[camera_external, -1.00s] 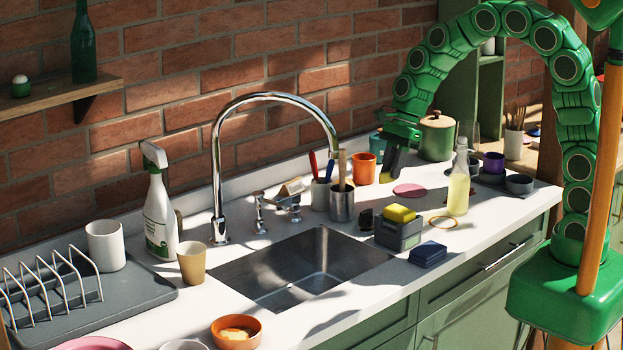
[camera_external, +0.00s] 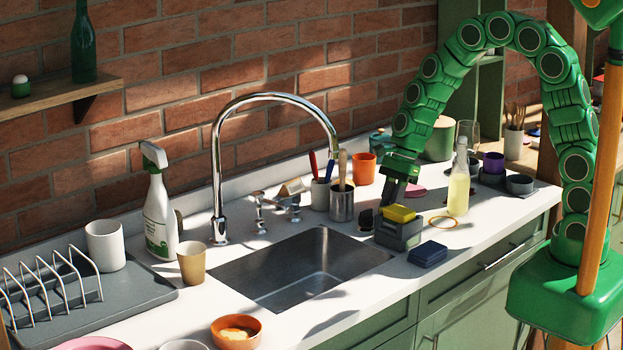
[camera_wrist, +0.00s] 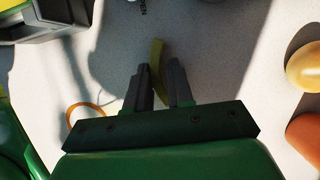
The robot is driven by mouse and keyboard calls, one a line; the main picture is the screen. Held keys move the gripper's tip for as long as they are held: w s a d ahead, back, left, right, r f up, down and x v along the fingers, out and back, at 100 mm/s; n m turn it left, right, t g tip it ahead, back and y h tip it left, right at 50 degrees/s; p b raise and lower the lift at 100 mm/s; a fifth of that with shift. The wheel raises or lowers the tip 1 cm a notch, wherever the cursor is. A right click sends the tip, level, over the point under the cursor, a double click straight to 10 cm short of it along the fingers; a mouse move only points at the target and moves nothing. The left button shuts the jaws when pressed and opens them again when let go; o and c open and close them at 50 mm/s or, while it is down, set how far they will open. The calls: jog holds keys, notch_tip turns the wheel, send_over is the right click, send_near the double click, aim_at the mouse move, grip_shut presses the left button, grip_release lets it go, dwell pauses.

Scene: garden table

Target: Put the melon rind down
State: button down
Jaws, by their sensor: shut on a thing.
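The melon rind (camera_wrist: 157,58) is a thin, curved yellow-green strip in the wrist view. It sits between the two dark fingers of my gripper (camera_wrist: 158,82), its far end sticking out past the fingertips. My gripper is shut on it. In the external view my gripper (camera_external: 394,192) points down over the counter, behind the grey sponge caddy and right of the metal utensil cup. I cannot make out the rind there. The pale counter lies below the rind; whether the rind touches it I cannot tell.
The grey caddy (camera_external: 399,233) with a yellow sponge (camera_external: 399,213) stands just in front of my gripper. The metal cup (camera_external: 342,204) is to its left, a bottle of yellow liquid (camera_external: 459,186) to its right. An orange ring (camera_wrist: 85,111) lies nearby. The sink (camera_external: 300,268) opens at front left.

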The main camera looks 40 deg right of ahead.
jog(key=shift+f, duration=0.1)
jog(key=c, duration=1)
grip_release()
jog(key=v, duration=1.2)
